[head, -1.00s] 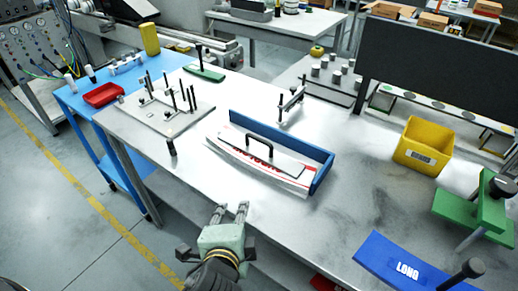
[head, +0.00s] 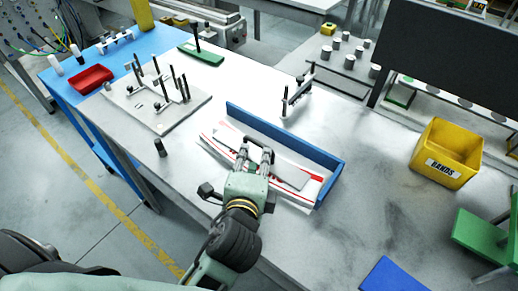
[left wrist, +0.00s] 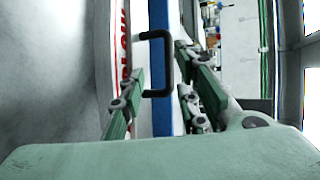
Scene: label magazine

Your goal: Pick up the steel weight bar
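The steel weight bar (head: 288,178) is a flat grey plate with a black bridge handle (left wrist: 168,62). It lies on a stack of white labels with red print (head: 222,144), beside the blue L-shaped fence (head: 285,136). I cannot tell whether either finger touches the handle. My right gripper is not in view.
A pegged metal plate (head: 172,112) and a dark post (head: 160,147) stand to the left. An upright metal bracket (head: 298,92) stands behind the fence. A yellow BANDS bin (head: 420,160) and a green fixture (head: 480,236) are at right. The bench between is clear.

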